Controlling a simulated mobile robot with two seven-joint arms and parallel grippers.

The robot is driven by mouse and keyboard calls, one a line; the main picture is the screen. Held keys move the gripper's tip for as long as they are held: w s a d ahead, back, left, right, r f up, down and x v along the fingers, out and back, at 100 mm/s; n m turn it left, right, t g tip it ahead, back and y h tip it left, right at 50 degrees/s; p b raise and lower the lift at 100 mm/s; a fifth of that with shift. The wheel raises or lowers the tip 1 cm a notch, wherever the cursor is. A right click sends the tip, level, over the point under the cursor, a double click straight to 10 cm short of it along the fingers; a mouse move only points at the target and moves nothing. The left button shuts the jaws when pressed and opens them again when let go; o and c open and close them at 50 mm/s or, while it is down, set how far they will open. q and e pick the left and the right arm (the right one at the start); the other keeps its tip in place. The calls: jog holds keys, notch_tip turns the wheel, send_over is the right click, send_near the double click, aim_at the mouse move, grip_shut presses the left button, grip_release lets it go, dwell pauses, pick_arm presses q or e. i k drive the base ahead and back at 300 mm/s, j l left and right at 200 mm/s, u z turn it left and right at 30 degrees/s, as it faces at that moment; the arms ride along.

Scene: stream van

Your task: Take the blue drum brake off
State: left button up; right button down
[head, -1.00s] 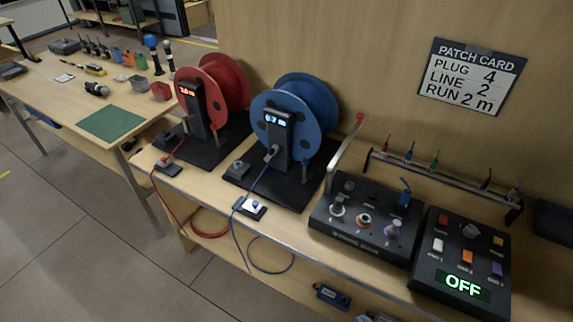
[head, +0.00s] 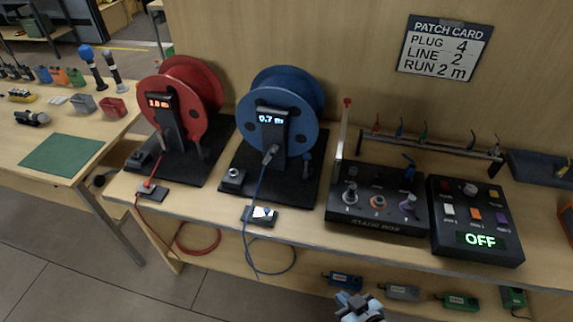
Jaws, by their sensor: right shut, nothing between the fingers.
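The blue drum (head: 310,88) stands on a black base plate (head: 234,205) on the bench. Its front post display (head: 271,119) reads 0.7 m. A small dark lever with a bluish top (head: 307,160) stands at the drum's lower right; it may be the brake, and its setting is too small to tell. A blue cable (head: 261,185) runs from the post down past the bench's front edge. My right gripper (head: 360,304) shows at the bottom edge, low in front of the bench, shut and empty, well apart from the drum. My left gripper is out of view.
A red drum (head: 205,85) stands left of the blue one. The stage box (head: 375,228) with an upright red-tipped rod (head: 343,130) and a control box reading OFF (head: 475,256) stand to the right. Small boxes (head: 401,292) sit on a lower shelf.

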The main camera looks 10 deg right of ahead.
aim_at(307, 156)
jog(key=i+j+z, duration=0.2)
jog(key=j, duration=0.6)
jog(key=j+z, duration=0.15)
jog(key=j, duration=0.65)
